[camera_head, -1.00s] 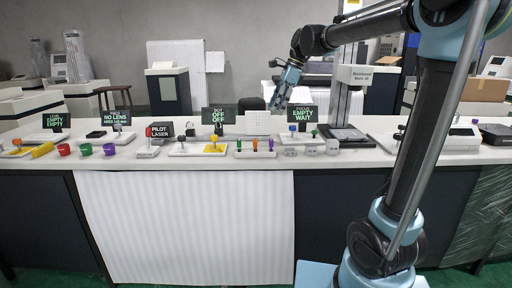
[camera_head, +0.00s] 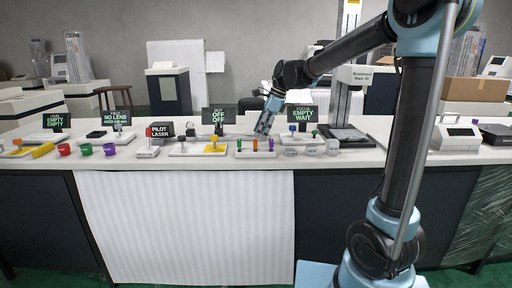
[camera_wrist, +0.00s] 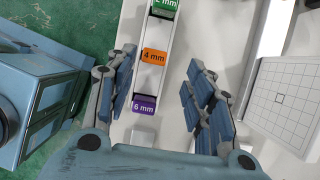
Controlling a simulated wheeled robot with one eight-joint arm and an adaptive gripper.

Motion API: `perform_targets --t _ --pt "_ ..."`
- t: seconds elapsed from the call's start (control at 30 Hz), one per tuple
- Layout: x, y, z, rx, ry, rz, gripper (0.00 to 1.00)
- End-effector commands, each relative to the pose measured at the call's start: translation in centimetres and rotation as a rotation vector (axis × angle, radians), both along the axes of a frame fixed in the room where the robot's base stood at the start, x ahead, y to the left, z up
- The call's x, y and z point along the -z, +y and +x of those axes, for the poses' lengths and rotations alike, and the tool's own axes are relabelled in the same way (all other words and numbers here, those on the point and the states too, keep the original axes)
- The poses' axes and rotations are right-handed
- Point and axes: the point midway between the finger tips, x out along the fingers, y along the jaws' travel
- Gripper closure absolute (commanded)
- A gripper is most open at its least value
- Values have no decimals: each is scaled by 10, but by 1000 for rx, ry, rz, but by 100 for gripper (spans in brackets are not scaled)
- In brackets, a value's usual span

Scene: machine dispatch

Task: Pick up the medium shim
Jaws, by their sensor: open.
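Three labelled shims sit in a row on a white rack (camera_head: 255,155) on the bench. In the wrist view they are the green 2 mm shim (camera_wrist: 165,6), the orange 4 mm shim (camera_wrist: 153,57) and the purple 6 mm shim (camera_wrist: 143,104). The orange one is in the middle and also shows in the head view (camera_head: 255,144). My gripper (camera_head: 262,131) is open and empty, pointing down above the rack. In the wrist view its fingers (camera_wrist: 160,75) are spread, with the row of shims showing between them.
A white gridded plate (camera_wrist: 285,98) lies to the right in the wrist view. A sign reading "Focus Empty Wait" (camera_head: 301,113) stands right of my gripper, and a "Dot Off" sign (camera_head: 218,115) stands left.

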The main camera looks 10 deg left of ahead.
Motion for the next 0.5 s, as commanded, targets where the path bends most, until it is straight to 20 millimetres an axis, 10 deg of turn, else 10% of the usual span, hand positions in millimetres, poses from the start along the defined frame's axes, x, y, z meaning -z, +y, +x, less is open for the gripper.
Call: perform_targets --t 0.5 --pt "45 22 -13 -1 -2 0 52"
